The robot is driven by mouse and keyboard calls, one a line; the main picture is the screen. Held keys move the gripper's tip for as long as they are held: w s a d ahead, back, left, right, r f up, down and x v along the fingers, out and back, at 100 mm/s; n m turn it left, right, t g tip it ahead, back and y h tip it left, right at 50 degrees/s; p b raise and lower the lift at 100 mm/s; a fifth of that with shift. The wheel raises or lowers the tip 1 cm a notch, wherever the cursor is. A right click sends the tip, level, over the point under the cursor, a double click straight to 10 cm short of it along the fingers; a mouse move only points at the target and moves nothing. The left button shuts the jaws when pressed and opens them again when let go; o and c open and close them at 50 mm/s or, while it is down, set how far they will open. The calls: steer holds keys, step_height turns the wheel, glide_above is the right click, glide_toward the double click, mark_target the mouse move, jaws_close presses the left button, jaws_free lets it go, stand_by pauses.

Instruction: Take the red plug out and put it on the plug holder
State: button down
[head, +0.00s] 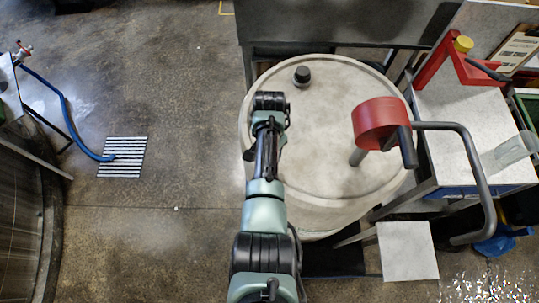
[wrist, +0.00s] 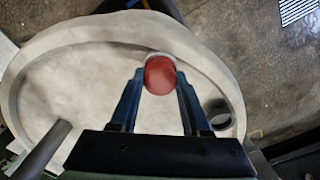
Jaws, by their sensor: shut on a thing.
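The red plug (wrist: 160,77) is round and sits between the two blue fingertips of my gripper (wrist: 161,74) in the wrist view. The gripper is shut on it. A pale curved edge shows just behind the plug, near the rim of the big round drum (wrist: 95,75). I cannot tell whether the plug is seated in an opening or clear of it. In the head view the plug and fingers are hidden by my arm over the drum (head: 330,185). I cannot tell for sure which thing is the plug holder.
A short dark cylinder (head: 302,76) stands on the drum's far side. A red cylinder (head: 378,120) on a post, with a bent grey handle (head: 470,165), rises at the drum's right. A red stand (head: 432,62) is on the right-hand table. Open floor lies left.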

steer(key=n, duration=0.5)
stand_by(0.3)
steer(key=n, duration=0.5)
steer(key=shift+c, duration=1.4)
jaws_free()
steer(key=shift+c, duration=0.4)
